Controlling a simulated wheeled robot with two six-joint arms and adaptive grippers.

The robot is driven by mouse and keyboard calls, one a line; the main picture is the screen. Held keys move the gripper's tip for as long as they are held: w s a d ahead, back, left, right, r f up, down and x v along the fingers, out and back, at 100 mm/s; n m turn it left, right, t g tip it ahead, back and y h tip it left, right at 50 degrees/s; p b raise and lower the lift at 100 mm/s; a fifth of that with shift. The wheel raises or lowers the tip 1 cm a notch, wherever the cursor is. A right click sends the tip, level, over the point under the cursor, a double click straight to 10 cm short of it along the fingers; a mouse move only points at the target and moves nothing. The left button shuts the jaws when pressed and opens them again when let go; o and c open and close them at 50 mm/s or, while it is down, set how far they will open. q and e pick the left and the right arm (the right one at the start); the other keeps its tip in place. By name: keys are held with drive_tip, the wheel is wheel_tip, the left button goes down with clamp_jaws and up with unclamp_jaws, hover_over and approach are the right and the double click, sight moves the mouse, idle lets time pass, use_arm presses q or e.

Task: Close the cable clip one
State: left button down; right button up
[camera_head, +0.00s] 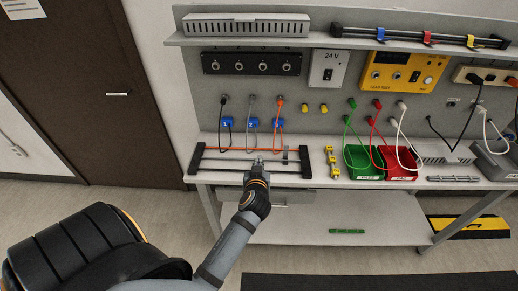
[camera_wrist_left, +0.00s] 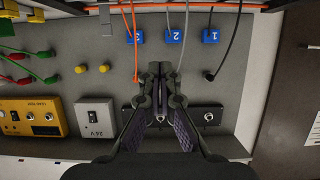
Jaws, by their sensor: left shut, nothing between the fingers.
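My left gripper (camera_head: 257,163) is shut and empty at the black-ended cable frame (camera_head: 196,158) on the bench. In the left wrist view the shut fingers (camera_wrist_left: 158,75) point toward the board and the frame lies at the top edge. An orange cable (camera_head: 225,150) runs along the frame. A small grey clip-like piece (camera_head: 285,156) stands on the frame right of my gripper; it also shows in the left wrist view (camera_wrist_left: 104,17). Another small piece is at my fingertips, mostly hidden; I cannot tell whether it is a clip or whether it is closed.
Blue number tags (camera_head: 227,121) with black, grey and orange cables hang on the board behind. A yellow piece (camera_head: 331,162), a green bin (camera_head: 363,174) and a red bin (camera_head: 402,174) stand to the right. Sockets (camera_head: 250,63) are above.

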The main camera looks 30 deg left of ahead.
use_arm(q)
drive_tip(key=w+a+f+p, duration=0.1)
drive_tip(key=w+f, duration=0.1)
drive_tip(key=w+a+f+p, duration=0.1)
drive_tip(key=w+a+f, duration=0.1)
drive_tip(key=w+f, duration=0.1)
drive_tip(key=w+a+f+p, duration=0.1)
drive_tip(key=w+f, duration=0.1)
drive_tip(key=shift+w+a+f, duration=0.25)
drive_tip(key=shift+w+a, duration=0.1)
drive_tip(key=shift+s+d+f, duration=0.1)
drive_tip(key=shift+s+f, duration=0.05)
drive_tip(key=shift+f, duration=0.2)
use_arm(e)
drive_tip(key=r, duration=0.4)
drive_tip(key=shift+w, duration=0.25)
use_arm(q)
drive_tip(key=shift+f, duration=0.15)
use_arm(e)
drive_tip(key=shift+f, duration=0.1)
